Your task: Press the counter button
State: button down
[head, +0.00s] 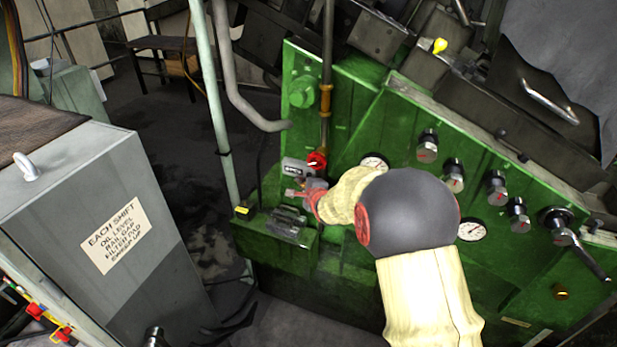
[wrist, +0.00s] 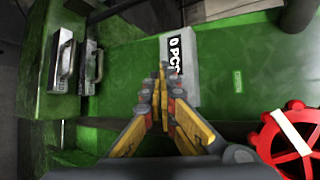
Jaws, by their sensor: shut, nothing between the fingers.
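The counter is a small light-grey box (head: 298,167) on the green machine, left of my arm in the head view. In the wrist view its pale face (wrist: 193,88) carries a black display (wrist: 175,55) that appears to read "0 PCS". My gripper (wrist: 160,75) is shut and empty, its yellow and grey fingertips in front of the counter's left edge. In the head view my gripper (head: 296,194) is just below the counter. I cannot tell whether the fingertips touch it. I cannot make out the button; the fingers cover part of the box.
A red handwheel (wrist: 290,143) is close on the right in the wrist view; in the head view the red wheel (head: 316,162) adjoins the counter. A green ledge with metal handles (head: 288,222) lies below. A gauge (head: 374,162) is behind my arm. A grey cabinet (head: 110,235) stands left.

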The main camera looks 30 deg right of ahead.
jog(key=shift+s+a, duration=0.75)
jog(key=shift+a, duration=0.2)
jog(key=shift+s+a, duration=0.7)
jog(key=shift+a, duration=0.2)
jog(key=s+f+n+g, duration=0.5)
jog(key=s+f+n, duration=0.3)
jog(key=s+a+r+n+g, duration=0.1)
jog(key=s+a+n+g, duration=0.1)
jog(key=s+a+n, duration=0.3)
jog(key=s+a+r+n+y, duration=0.1)
jog(key=s+a+r+n, duration=0.4)
jog(key=s+r, duration=0.5)
jog(key=s+a+r+n+y, duration=0.1)
jog(key=s+a+r+n, duration=0.5)
jog(key=s+r, duration=0.5)
jog(key=s+a, duration=0.1)
jog(key=s, duration=0.2)
jog(key=shift+a+r+y, duration=0.2)
jog(key=shift+r+y, duration=0.1)
jog(key=shift+y, duration=0.1)
